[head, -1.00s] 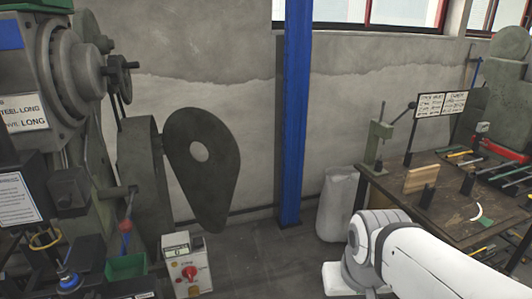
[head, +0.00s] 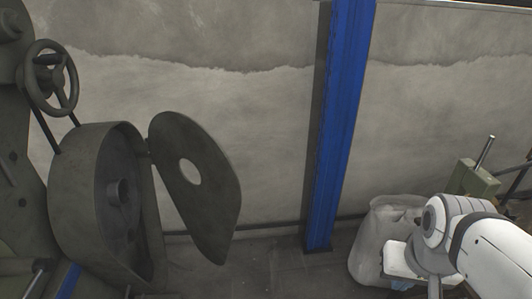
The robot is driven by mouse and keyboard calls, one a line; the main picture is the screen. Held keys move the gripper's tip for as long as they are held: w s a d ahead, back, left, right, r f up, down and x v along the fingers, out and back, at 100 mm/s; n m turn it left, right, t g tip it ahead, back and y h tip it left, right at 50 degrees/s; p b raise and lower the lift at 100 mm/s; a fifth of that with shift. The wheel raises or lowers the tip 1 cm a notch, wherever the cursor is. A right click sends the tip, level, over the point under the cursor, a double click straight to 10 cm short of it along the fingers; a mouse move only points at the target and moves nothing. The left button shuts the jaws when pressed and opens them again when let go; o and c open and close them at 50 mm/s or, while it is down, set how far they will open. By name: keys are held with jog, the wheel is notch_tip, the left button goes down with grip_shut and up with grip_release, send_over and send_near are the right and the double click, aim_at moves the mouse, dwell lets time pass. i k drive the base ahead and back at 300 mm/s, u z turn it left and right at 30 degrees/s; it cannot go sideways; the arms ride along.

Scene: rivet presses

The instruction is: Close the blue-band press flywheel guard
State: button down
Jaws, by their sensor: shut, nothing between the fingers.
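The flywheel guard (head: 202,172) is a dark grey-green, teardrop-shaped plate with a round hole. It stands swung open to the right of the round flywheel housing (head: 75,205), hinged near the housing's right rim. The housing's open face shows, with a hub (head: 118,192) inside it. My white arm reaches in at the lower right, well apart from the guard.
A spoked handwheel (head: 50,78) sits above the housing. A blue post (head: 340,130) stands against the concrete wall (head: 250,110). A pale sack (head: 370,240) and a green bench tool (head: 474,178) are at the right. Floor (head: 270,270) between guard and post is clear.

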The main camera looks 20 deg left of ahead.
aim_at(209, 211)
jog(key=u, duration=0.25)
jog(key=i, duration=0.75)
jog(key=u, duration=0.45)
jog(key=k, duration=0.9)
jog(key=u, duration=0.2)
jog(key=i, duration=0.9)
jog(key=z, duration=0.1)
